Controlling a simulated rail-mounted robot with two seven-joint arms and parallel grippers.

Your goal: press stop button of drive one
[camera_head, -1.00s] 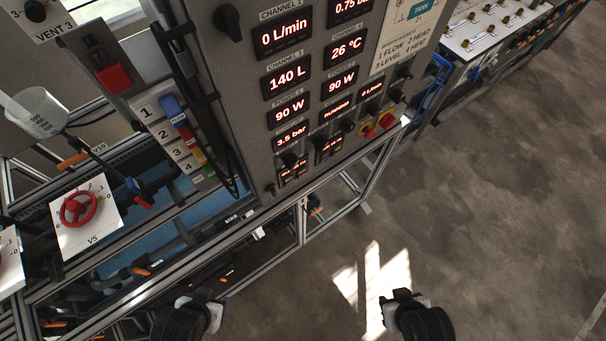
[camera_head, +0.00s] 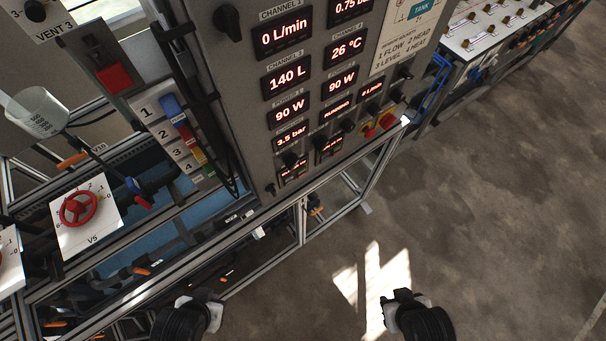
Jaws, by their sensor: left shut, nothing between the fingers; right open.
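The grey control panel (camera_head: 240,110) stands upright in the upper middle, with several red-lit displays. One small display (camera_head: 337,108) appears to read RUNNING. Labels there are too small to read, so I cannot tell which is drive one's stop button. My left gripper (camera_head: 200,298) is shut and empty at the bottom, below the panel. My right gripper (camera_head: 398,296) is open at the bottom, right of it. Both are well apart from the panel.
A metal frame (camera_head: 160,270) runs below the panel, with a red handwheel (camera_head: 77,208) on a white plate at left. A red block (camera_head: 113,75) and a clear beaker (camera_head: 38,112) are upper left. A bench (camera_head: 490,30) stands upper right. Floor at right is clear.

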